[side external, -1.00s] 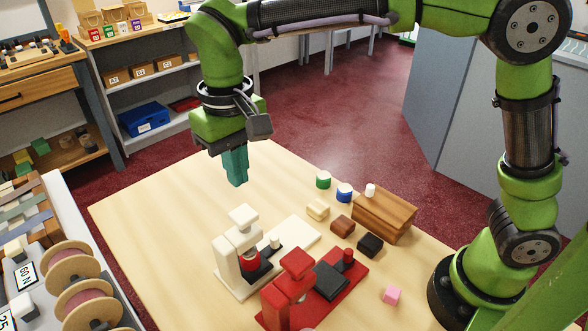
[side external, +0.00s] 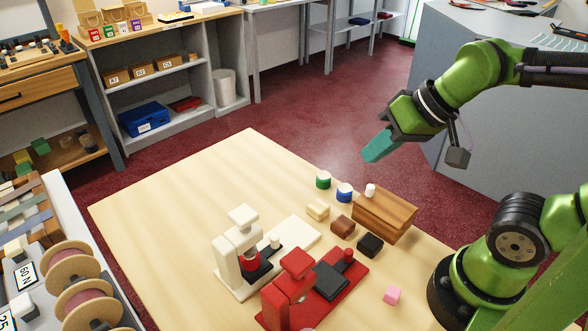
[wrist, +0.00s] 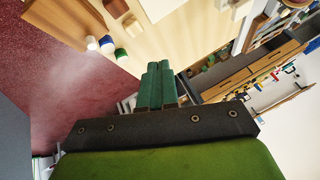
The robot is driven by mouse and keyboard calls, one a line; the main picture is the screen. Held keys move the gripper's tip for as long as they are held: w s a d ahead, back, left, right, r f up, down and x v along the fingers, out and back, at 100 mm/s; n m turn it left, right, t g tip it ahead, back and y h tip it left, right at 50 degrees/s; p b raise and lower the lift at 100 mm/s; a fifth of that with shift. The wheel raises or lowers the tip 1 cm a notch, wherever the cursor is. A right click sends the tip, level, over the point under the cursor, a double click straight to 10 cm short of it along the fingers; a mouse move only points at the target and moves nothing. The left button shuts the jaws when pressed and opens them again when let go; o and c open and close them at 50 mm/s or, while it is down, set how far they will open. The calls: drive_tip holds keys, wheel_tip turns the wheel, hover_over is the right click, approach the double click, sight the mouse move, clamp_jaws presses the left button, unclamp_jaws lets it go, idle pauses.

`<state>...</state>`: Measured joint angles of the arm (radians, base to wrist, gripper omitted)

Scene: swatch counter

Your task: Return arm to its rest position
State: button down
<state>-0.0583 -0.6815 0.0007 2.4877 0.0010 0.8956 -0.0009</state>
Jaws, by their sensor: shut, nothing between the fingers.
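My gripper (side external: 377,147) is at the right of the side view, raised above the far right edge of the table, with its teal fingers tilted down to the left. The fingers are together with nothing between them. In the wrist view my gripper (wrist: 157,66) shows its two green fingers side by side, with the table beyond them.
The wooden table (side external: 180,190) holds a white machine (side external: 232,245), a red machine (side external: 290,285), a brown wooden block (side external: 383,213), a pink cube (side external: 392,295) and several small blocks and round pieces. Its left part is bare. Spools (side external: 72,268) stand at left.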

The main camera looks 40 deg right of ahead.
drive_tip(key=shift+s+d+r+m+t, duration=0.2)
drive_tip(key=shift+d+r+m+t, duration=0.15)
drive_tip(key=shift+d+r, duration=0.3)
